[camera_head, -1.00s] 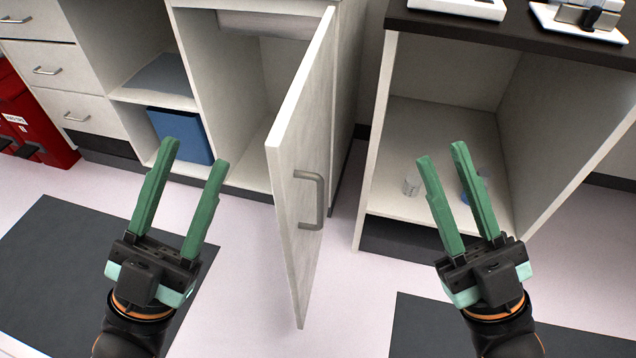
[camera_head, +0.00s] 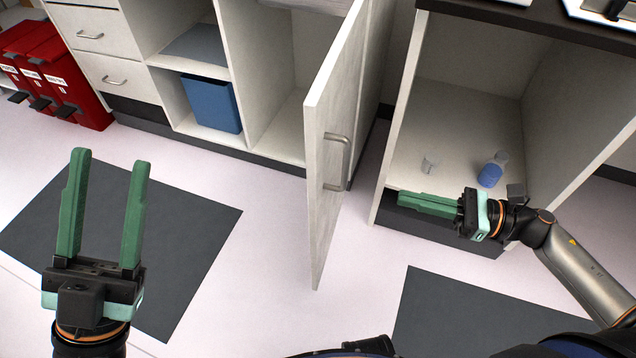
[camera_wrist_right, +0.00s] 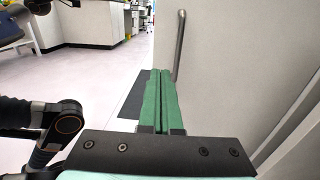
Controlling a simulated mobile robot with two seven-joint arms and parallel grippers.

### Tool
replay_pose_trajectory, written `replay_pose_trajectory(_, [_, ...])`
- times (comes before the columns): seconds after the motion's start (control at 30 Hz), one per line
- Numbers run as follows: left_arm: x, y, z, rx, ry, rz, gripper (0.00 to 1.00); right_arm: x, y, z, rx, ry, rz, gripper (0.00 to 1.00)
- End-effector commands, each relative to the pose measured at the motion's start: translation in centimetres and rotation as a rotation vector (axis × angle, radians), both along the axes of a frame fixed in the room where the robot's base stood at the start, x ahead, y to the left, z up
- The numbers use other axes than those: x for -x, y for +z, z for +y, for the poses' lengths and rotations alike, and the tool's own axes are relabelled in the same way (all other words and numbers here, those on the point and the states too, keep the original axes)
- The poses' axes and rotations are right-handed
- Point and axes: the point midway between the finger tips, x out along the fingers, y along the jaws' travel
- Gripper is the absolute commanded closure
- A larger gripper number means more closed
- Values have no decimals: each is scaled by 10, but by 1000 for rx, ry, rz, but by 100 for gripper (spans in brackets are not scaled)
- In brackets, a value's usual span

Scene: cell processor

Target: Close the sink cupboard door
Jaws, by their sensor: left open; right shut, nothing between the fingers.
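The sink cupboard door (camera_head: 333,140) is a pale wooden panel standing wide open, with its free edge toward me. Its grey bar handle (camera_head: 337,163) is on its right face. My right gripper (camera_head: 399,199) is shut and empty, pointing left, to the right of the door and apart from it in the head view. In the right wrist view, the shut green fingers (camera_wrist_right: 160,72) lie beside the door's face (camera_wrist_right: 235,75), with the handle (camera_wrist_right: 180,45) just ahead. My left gripper (camera_head: 112,160) is open and empty, pointing up, well left of the door.
An open cabinet (camera_head: 405,120) on the right holds a small clear beaker (camera_head: 430,163) and a blue-filled bottle (camera_head: 491,172). A blue box (camera_head: 211,103) sits in the left shelf unit. Red bins (camera_head: 62,75) stand at the far left. Floor left of the door is clear.

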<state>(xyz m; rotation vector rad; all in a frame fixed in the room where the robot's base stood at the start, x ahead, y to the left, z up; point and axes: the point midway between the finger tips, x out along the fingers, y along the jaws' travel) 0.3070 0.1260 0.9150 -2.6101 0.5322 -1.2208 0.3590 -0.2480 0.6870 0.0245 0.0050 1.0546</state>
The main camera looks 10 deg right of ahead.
Motion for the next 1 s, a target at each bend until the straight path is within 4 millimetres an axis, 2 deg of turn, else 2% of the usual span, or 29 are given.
replay_pose_trajectory(0.17, [0,-2,0,1,0,0,50,-6,-2,7,23,4,-22,100])
replay_pose_trajectory(0.7, [0,-7,-1,18,-14,-1,50,-56,-1,95,18,2,-20,100])
replay_pose_trajectory(1.0, [0,-9,-2,15,-17,1,50,-69,-1,118,18,0,-17,100])
